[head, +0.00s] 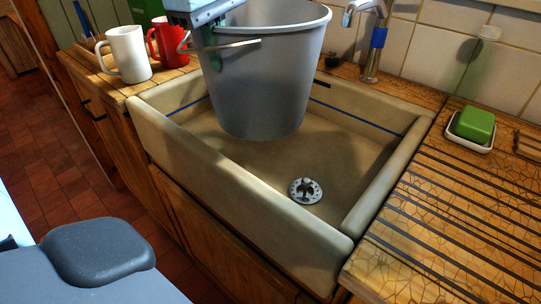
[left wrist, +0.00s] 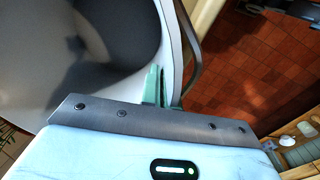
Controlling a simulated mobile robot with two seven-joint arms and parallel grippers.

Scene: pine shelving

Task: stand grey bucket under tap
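The grey bucket (head: 265,75) is upright over the left and back part of the pale sink (head: 225,185). I cannot tell whether its base touches the sink floor. The metal tap (head: 374,45), with a blue band, stands at the back, right of the bucket; its spout end is beside the bucket's rim. My left gripper (head: 213,58) is at the bucket's left side, its green fingers closed on the wall by the rim. In the left wrist view the fingers (left wrist: 160,88) pinch the rim of the bucket (left wrist: 100,75), beside its wire handle. My right gripper is not in view.
A white mug (head: 127,54) and a red mug (head: 170,45) stand on the counter left of the sink. A green soap block (head: 475,124) sits in a white dish on the grooved wooden drainboard (head: 440,225). The drain (head: 305,190) and the sink's front right are clear.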

